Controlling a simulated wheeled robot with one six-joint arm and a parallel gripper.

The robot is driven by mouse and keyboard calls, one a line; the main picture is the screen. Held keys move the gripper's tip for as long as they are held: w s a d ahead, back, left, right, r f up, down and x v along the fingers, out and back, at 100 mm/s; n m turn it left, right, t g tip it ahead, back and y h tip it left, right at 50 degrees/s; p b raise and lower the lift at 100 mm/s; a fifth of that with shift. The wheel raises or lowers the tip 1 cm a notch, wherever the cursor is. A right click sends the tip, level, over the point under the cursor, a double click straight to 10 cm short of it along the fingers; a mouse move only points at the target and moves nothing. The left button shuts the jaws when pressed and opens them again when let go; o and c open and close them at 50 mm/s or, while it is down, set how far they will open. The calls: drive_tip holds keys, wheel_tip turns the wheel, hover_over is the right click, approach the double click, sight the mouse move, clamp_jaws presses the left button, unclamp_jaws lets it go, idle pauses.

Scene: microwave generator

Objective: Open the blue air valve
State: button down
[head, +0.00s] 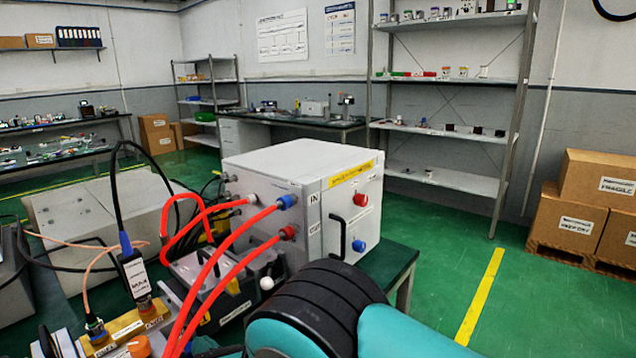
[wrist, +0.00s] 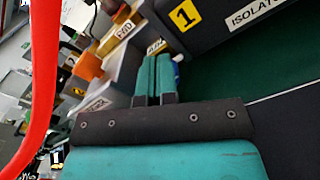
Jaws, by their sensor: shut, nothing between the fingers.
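A blue knob (head: 359,246) sits low on the right face of the white box (head: 262,165), below a red knob (head: 360,199) and beside a black handle. A blue fitting (head: 287,202) joins a red hose at the box's IN port. I cannot tell which blue part is the air valve. My gripper (wrist: 155,60) is shut and empty in the wrist view, its teal fingers together beside a dark unit labelled ISOLATOR. A small blue-white bit (wrist: 177,58) shows just right of the fingertips. The head view shows my arm at lower right, but not the fingers.
Red hoses (head: 225,265) arch across the front of the box, and one (wrist: 38,90) crosses the wrist view's left side. An orange part (wrist: 89,66) and labelled blocks lie left of the fingers. Cardboard boxes (head: 570,222) stand at right. Green floor is clear between.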

drive_tip(key=shift+s+a+f+p, duration=0.2)
drive_tip(key=shift+a+f+p, duration=0.1)
drive_tip(key=shift+p, duration=0.9)
drive_tip(key=shift+w+r+p, duration=0.15)
drive_tip(key=shift+r+p, duration=0.25)
drive_tip(key=shift+p, duration=0.5)
